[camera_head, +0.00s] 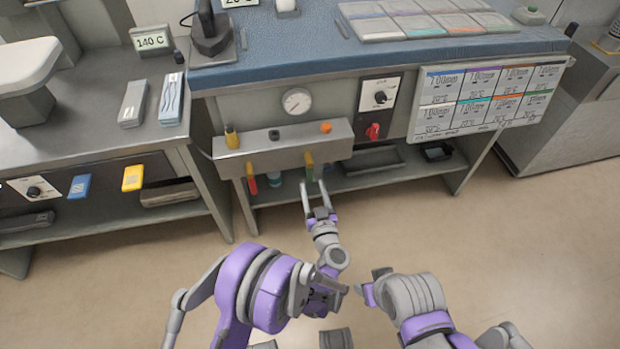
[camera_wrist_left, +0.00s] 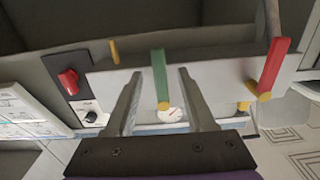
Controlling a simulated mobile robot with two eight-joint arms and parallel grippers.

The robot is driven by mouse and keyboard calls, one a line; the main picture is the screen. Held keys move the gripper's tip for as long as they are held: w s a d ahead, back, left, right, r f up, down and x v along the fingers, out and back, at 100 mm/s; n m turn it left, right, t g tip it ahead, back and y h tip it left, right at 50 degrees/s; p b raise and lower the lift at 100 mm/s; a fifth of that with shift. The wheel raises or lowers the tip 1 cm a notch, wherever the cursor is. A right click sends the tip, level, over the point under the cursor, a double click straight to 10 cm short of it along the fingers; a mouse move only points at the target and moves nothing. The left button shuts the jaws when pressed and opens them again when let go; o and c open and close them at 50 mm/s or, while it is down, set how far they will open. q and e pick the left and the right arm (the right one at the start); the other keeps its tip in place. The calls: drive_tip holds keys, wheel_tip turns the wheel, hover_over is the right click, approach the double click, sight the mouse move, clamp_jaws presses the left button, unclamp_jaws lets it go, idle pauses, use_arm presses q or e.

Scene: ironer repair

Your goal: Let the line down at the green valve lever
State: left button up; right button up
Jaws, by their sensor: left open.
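The green valve lever (camera_head: 310,173) hangs down from a yellow pivot on the front of a grey manifold box (camera_head: 283,147). In the left wrist view the green lever (camera_wrist_left: 159,75) appears between my two fingers, with a gap on both sides. My left gripper (camera_head: 315,187) is open just below and in front of the lever; it also shows in the wrist view (camera_wrist_left: 159,76). How deep the lever lies between the fingers I cannot tell. A red lever (camera_head: 252,184) hangs left of it; the wrist view shows it too (camera_wrist_left: 274,65). I cannot make out my right gripper.
A round gauge (camera_head: 297,101) stands above the box. A yellow knob (camera_head: 231,136) and an orange knob (camera_head: 326,128) sit on top. A red switch (camera_head: 373,131) is to the right. A lower shelf (camera_head: 350,182) lies behind the levers. The floor in front is clear.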

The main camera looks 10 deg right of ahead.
use_arm(q)
drive_tip(key=s, duration=0.6)
drive_tip(key=shift+r, duration=0.1)
idle(0.3)
